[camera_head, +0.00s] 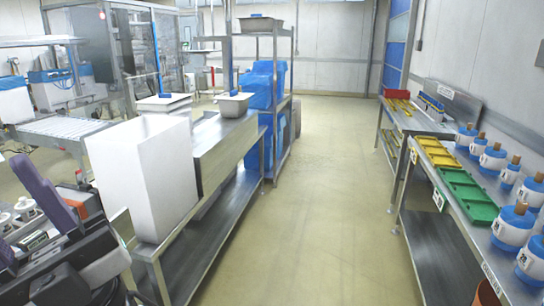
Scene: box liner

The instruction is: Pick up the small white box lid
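A flat white piece (163,103) that looks like a box lid lies just behind the large white box, with a thin blue upright object at it. Whether it is the small white box lid is hard to tell at this size. The large white box (145,178) stands upright on the near end of a steel table (225,150) at the left and hides part of what is behind it. I cannot make out my gripper in this view.
A grey metal pan (234,104) sits on the steel table's far end. A steel rack (277,70) with blue bags stands beyond. On the right, a long bench (440,195) bears green and yellow trays and several white-and-blue jars. The aisle floor (325,190) between is clear.

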